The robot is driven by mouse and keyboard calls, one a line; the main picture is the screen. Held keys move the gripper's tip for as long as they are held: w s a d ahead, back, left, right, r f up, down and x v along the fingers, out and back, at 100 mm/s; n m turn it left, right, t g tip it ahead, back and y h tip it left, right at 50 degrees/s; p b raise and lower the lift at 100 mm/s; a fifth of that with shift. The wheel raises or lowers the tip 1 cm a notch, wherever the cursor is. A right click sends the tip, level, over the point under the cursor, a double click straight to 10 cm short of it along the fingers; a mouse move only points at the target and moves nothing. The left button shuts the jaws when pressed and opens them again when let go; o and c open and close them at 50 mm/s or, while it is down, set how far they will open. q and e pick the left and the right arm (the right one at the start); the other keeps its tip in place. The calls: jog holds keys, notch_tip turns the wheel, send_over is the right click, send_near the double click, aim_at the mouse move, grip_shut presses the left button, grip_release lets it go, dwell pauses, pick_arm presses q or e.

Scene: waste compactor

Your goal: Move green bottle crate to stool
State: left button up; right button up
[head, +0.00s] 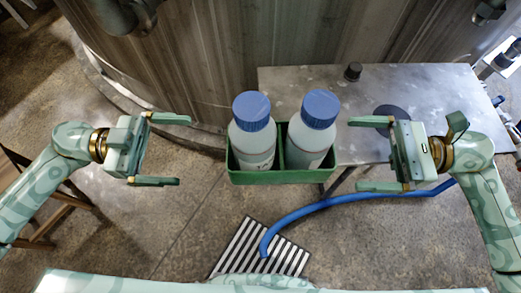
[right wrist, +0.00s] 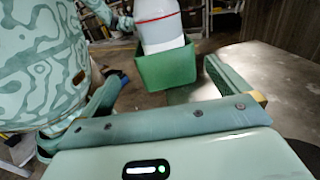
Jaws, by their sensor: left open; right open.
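The green bottle crate (head: 281,177) sits at the left end of a metal table in the head view, its front overhanging the edge. It holds two white bottles with blue caps, the left bottle (head: 252,140) and the right bottle (head: 311,135). My left gripper (head: 183,150) is open and empty, to the left of the crate and apart from it. My right gripper (head: 352,153) is open and empty, to the right of the crate. In the right wrist view the crate (right wrist: 166,67) shows beyond and between the open fingers, one bottle (right wrist: 160,27) in it.
A wooden stool (head: 62,205) stands at the left, partly behind my left arm. A blue hose (head: 340,206) and a striped floor grate (head: 262,248) lie in front. A large wood-clad cylinder (head: 200,60) stands behind.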

aim_at(286, 149)
pick_arm(q)
jog(key=d, duration=1.1)
pick_arm(e)
jog(key=a, duration=1.1)
pick_arm(q)
jog(key=c, duration=0.9)
pick_arm(e)
jog(key=c, duration=0.9)
